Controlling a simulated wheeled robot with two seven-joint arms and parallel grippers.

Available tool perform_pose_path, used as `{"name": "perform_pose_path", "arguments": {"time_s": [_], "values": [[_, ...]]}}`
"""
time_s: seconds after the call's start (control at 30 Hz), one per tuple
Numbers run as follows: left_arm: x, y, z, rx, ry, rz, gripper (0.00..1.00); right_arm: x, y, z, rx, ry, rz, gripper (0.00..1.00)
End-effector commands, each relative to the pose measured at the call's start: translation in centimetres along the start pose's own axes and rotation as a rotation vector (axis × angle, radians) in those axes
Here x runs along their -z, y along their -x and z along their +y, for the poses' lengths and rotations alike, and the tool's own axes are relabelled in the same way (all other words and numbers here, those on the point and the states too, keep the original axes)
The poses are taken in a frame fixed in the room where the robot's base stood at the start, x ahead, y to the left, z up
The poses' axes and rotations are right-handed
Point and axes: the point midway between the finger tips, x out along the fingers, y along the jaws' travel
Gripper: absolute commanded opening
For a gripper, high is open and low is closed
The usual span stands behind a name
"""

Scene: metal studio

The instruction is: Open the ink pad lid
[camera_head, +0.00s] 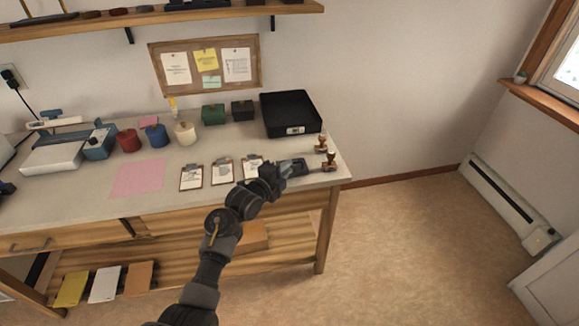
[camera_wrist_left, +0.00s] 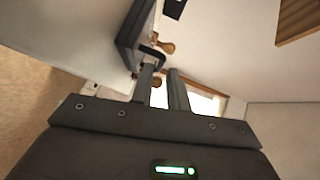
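The dark ink pad (camera_head: 297,166) lies near the right front corner of the workbench, partly hidden by my left gripper (camera_head: 281,172) at its left side. In the left wrist view the pad (camera_wrist_left: 133,32) is a dark slab at the upper middle, with a small dark hooked part near the fingertips. My left gripper (camera_wrist_left: 164,75) shows two fingers with a gap between them and nothing clearly held. One fingertip is very close to the pad's edge; I cannot tell whether they touch. I cannot tell how far the lid is raised. My right gripper is not in view.
Two wooden-handled stamps (camera_head: 329,162) stand just right of the pad. Clipboards (camera_head: 222,171) lie to its left and a black tray (camera_head: 291,114) stands behind. The workbench (camera_head: 85,205) ends just right of the stamps, with open floor beyond.

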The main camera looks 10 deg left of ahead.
Motion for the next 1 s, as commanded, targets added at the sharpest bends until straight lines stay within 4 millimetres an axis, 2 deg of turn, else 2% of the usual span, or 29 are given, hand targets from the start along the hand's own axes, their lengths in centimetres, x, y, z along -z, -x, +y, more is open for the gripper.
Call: {"name": "perform_pose_path", "arguments": {"time_s": [0.2,0.53,0.67,1.0], "values": [[0.0,-1.9,0.0,0.0,0.001,-0.001,0.17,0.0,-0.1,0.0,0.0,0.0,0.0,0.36],[0.0,-2.2,0.0,0.0,0.0,0.0,0.17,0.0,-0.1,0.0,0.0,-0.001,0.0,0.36],[0.0,-2.1,0.0,0.0,0.0,0.0,0.01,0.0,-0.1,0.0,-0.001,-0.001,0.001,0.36],[-0.1,-2.1,0.0,-0.001,0.001,-0.001,0.0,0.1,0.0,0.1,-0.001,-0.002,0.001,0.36]]}}
